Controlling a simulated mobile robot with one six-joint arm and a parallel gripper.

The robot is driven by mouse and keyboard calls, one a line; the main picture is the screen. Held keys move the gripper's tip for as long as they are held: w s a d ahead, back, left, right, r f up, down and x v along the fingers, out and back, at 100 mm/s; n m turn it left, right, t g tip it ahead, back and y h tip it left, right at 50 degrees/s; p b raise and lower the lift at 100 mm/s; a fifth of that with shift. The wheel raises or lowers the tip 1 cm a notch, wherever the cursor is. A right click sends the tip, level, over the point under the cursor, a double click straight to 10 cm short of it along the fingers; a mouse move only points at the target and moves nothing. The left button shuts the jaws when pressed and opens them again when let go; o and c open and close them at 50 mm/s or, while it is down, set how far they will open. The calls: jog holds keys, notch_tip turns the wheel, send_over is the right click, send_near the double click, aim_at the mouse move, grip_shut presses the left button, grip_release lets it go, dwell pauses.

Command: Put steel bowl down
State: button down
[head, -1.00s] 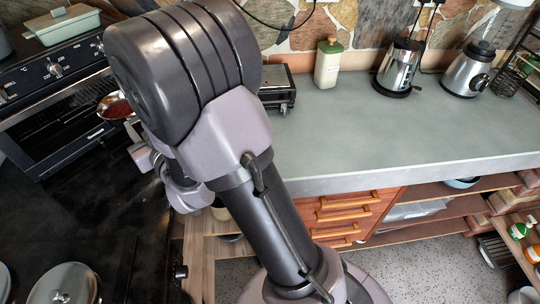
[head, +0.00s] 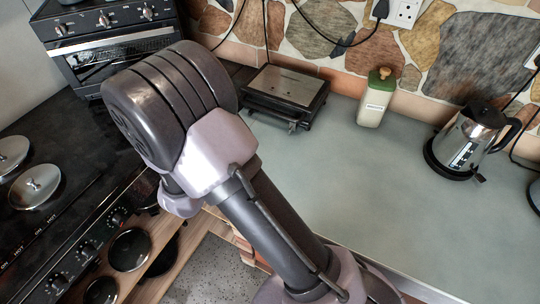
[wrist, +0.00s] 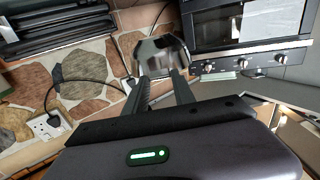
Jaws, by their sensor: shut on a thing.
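The steel bowl (wrist: 162,50) shows in the wrist view as a shiny, reflective shape just beyond my fingertips. My gripper (wrist: 160,82) is shut on the bowl, with its two dark fingers reaching up to the near side. What the bowl holds cannot be seen from here. In the head view my arm covers the gripper and the bowl, so neither shows there.
A grey counter (head: 345,185) has wide free room. On it stand a black contact grill (head: 285,92), a green-lidded canister (head: 375,98) and a steel kettle (head: 468,142). A black cooktop (head: 75,175) with metal lids lies left; an oven (head: 115,45) stands behind.

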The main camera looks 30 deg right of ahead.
jog(key=s+a+f+m+g+h+p, duration=0.2)
jog(key=s+a+f+m+g+h, duration=0.15)
jog(key=s+a, duration=0.4)
jog(key=s+a+f+m+g+h+p, duration=0.1)
jog(key=s+a+f+m+g+h, duration=0.2)
jog(key=s, duration=0.8)
jog(key=shift+t+h, duration=0.25)
jog(key=shift+h, duration=0.3)
jog(key=w+d+f, duration=0.1)
jog(key=d, duration=0.4)
jog(key=w+d+f+b, duration=0.1)
jog(key=d, duration=0.4)
jog(key=w+d+f+b, duration=0.1)
jog(key=w+d, duration=0.1)
jog(key=d, duration=0.3)
notch_tip(320, 180, down, 3)
jog(key=shift+f+b, duration=0.2)
jog(key=shift+b, duration=0.6)
jog(key=shift+f, duration=0.1)
jog(key=c, duration=1.5)
grip_release()
jog(key=o, duration=0.4)
jog(key=shift+o, duration=0.2)
